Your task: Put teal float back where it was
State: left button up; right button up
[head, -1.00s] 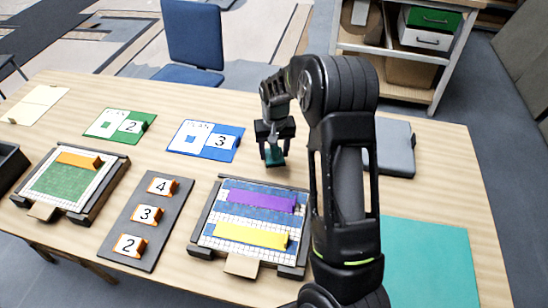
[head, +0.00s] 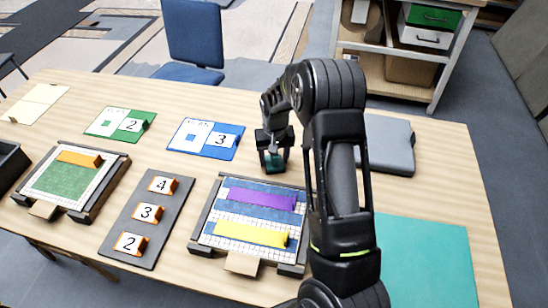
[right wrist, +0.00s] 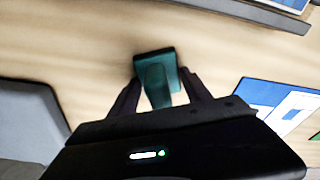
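The teal float (head: 274,162) is a small teal block with a raised grip. My right gripper (head: 274,153) points down with its fingers on either side of the float, near the table's far edge, behind the right mosaic panel. In the right wrist view the float (right wrist: 155,68) sits between the two fingertips (right wrist: 160,82), which appear closed on it. I cannot tell whether its underside touches the table. My left gripper is not in view.
The right mosaic panel (head: 247,217) carries purple and yellow strips. A blue card (head: 192,140) lies left of my right gripper and a grey case (head: 392,145) lies to its right. A teal mat (head: 425,260) covers the table's right front. A number tray (head: 165,213) lies left of the panel.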

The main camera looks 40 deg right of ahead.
jog(key=o, duration=0.4)
jog(key=shift+r, duration=0.1)
jog(key=shift+r, duration=0.45)
jog(key=r, duration=0.3)
jog(key=s+r+b, duration=0.1)
jog(key=r, duration=0.3)
jog(key=r+b, duration=0.1)
jog(key=r, duration=0.3)
jog(key=shift+s+a+r, duration=0.1)
jog(key=shift+s+a, duration=0.05)
jog(key=shift+a, duration=0.25)
